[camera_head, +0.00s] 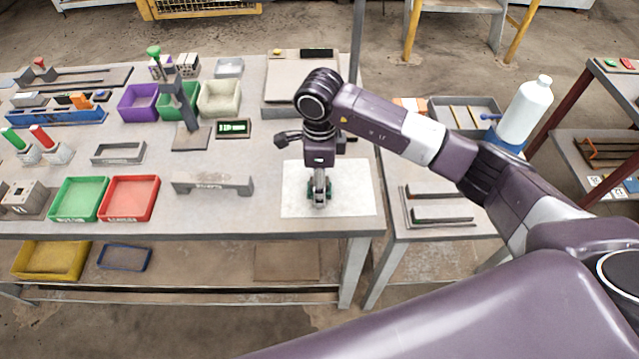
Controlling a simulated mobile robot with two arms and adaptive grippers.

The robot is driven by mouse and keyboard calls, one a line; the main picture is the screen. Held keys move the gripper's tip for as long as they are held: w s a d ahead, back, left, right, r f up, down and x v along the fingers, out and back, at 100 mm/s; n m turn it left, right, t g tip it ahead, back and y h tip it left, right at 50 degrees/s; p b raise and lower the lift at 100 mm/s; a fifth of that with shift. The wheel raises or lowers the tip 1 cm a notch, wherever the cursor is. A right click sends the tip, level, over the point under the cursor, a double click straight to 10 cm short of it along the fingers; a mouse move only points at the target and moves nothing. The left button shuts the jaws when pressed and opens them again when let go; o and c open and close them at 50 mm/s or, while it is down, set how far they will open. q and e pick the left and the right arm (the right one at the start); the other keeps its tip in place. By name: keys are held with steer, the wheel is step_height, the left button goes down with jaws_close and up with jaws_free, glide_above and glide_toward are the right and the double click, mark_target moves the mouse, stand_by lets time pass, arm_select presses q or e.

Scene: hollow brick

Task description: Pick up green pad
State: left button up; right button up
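My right gripper (319,196) points straight down over a white sheet (352,203) near the front edge of the table. A small dark green piece (336,190) shows at its fingertips, low over or on the sheet. It is mostly hidden by the fingers, and I cannot tell whether it is the green pad or whether the fingers hold it. My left gripper is not in view.
Left of the sheet stand a grey bridge-shaped block (212,183), a red tray (130,199) and a green tray (78,199). Behind are a small green-faced display (234,128) and a dark upright stand (186,105). A white bottle (526,110) stands at right.

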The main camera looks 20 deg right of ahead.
steer(key=shift+c, duration=0.4)
steer(key=c, duration=1.2)
steer(key=shift+o, duration=0.2)
steer(key=shift+r, duration=0.15)
step_height(320, 180, up, 20)
steer(key=b, duration=0.3)
steer(key=o, duration=0.6)
steer(key=c, duration=0.5)
